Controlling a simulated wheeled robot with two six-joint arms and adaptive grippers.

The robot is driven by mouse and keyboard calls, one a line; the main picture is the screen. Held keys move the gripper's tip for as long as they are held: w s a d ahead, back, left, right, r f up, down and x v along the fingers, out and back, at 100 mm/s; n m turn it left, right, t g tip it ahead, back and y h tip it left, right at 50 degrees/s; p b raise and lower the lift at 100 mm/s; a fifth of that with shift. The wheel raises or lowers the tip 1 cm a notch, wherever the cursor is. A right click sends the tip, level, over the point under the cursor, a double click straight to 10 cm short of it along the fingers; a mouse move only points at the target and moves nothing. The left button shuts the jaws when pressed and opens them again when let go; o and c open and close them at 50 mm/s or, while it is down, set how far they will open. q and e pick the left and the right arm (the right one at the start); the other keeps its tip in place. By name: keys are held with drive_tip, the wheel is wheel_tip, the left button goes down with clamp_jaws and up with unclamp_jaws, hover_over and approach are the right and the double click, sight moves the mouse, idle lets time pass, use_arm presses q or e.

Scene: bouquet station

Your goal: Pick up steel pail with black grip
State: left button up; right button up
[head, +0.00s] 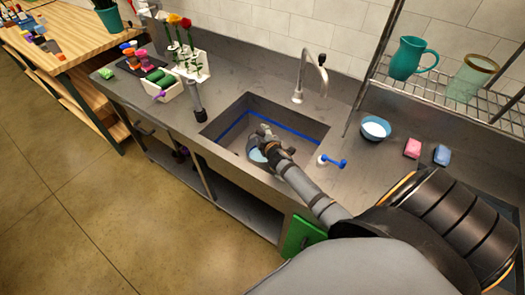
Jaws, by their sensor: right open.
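A round vessel with a pale bluish inside (256,153) sits in the sink basin (228,120). It may be the steel pail; my right gripper and wrist cover much of it, and I cannot make out a black grip. My right gripper (265,133) is over the sink, at the vessel's upper right side, with its jaws open. I cannot tell whether it touches the vessel. My left gripper is not in view.
A faucet (306,80) stands behind the sink, and a blue-handled item (332,162) is at its right edge. A blue bowl (375,128), a pink sponge (412,148) and a blue sponge (442,155) lie farther right. A flower caddy (193,66) and grey cylinder (198,100) stand left.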

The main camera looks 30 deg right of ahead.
drive_tip(key=shift+s, duration=0.15)
drive_tip(key=shift+c, duration=1.1)
clamp_jaws()
drive_tip(key=shift+w+r, duration=0.2)
drive_tip(key=shift+r, duration=0.05)
